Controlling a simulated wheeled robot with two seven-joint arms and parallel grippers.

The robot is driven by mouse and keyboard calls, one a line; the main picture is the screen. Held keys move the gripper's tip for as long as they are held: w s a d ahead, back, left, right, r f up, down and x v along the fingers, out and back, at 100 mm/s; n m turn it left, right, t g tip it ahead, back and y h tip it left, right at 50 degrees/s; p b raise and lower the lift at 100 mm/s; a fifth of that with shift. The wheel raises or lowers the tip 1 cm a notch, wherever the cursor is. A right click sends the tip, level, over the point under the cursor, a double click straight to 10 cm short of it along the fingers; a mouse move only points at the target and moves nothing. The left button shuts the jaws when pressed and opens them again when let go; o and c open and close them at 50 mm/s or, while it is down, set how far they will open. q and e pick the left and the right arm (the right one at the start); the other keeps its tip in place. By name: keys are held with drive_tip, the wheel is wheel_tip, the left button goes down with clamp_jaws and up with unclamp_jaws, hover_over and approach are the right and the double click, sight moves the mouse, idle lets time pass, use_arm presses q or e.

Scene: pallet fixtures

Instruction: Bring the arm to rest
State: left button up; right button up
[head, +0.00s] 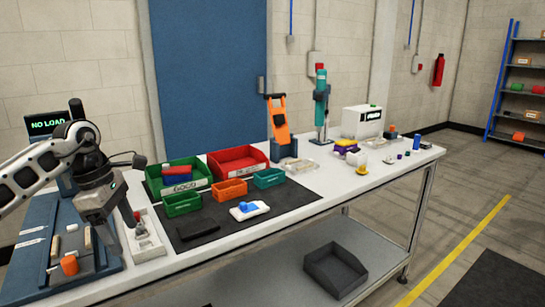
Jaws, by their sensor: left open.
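My left arm comes in from the left edge. My left gripper (109,244) points down over the left end of the workbench, above the right side of a blue pallet fixture (40,280). It is open, and I see nothing held between its fingers. The fixture carries an orange cylinder (69,265) and some small blocks. The gripper hides part of the fixture. My right gripper is not in view.
Right of the gripper stand a light fixture strip (146,243), a green bin (180,166), a red bin (237,155) and smaller bins on a dark mat (290,197). A "NO LOAD" display (47,124) stands behind the arm.

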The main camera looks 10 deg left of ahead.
use_arm(q)
drive_tip(key=s+d+f+n+t+h, duration=0.2)
drive_tip(key=d+n+h, duration=0.3)
drive_tip(key=d, duration=0.5)
drive_tip(key=s+d+f+n+t+h, duration=0.2)
drive_tip(key=s+d+n+h, duration=0.3)
drive_tip(key=d, duration=0.6)
drive_tip(key=d+f+n+t+h, duration=0.2)
drive_tip(key=d+n+h, duration=0.3)
drive_tip(key=d, duration=0.5)
drive_tip(key=s+a+f+n+t+y, duration=0.1)
drive_tip(key=s+a+f+n+y, duration=0.2)
drive_tip(key=f+n, duration=0.4)
drive_tip(key=s+a+f+n+t+y, duration=0.1)
drive_tip(key=s+a+f+n+y, duration=0.3)
drive_tip(key=n, duration=1.1)
drive_tip(key=s+a+f+n+t+y, duration=0.2)
drive_tip(key=s+a+f+n+y, duration=0.1)
drive_tip(key=s+f+n+y, duration=0.4)
wheel_tip(320, 180, down, 4)
drive_tip(key=s+n, duration=0.2)
drive_tip(key=n, duration=0.2)
drive_tip(key=shift+a+r+n, duration=0.25)
drive_tip(key=shift+a+n, duration=0.05)
drive_tip(key=shift+a, duration=0.1)
